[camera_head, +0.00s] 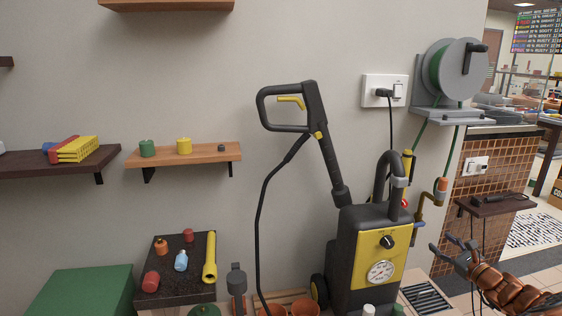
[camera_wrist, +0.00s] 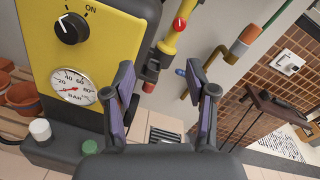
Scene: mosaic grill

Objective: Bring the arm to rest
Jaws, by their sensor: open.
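My gripper (camera_head: 456,252) is at the lower right of the head view, to the right of the pressure washer (camera_head: 370,250). In the wrist view my gripper (camera_wrist: 162,85) has its two fingers spread wide apart with nothing between them. The washer's yellow panel (camera_wrist: 108,38) with a black knob and a round gauge stands on the left of the wrist view. The fingers appear in front of the washer's right side and the wall pipes, with no contact that I can make out. My orange arm reaches in from the lower right corner of the head view.
A brass tap pipe (camera_head: 432,208) and a hose reel (camera_head: 455,72) are on the wall. A dark shelf (camera_head: 496,205) is fixed to the tiled pillar at the right. A floor drain (camera_head: 426,297) lies below. Wall shelves and a dark-topped stand (camera_head: 190,287) are at the left.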

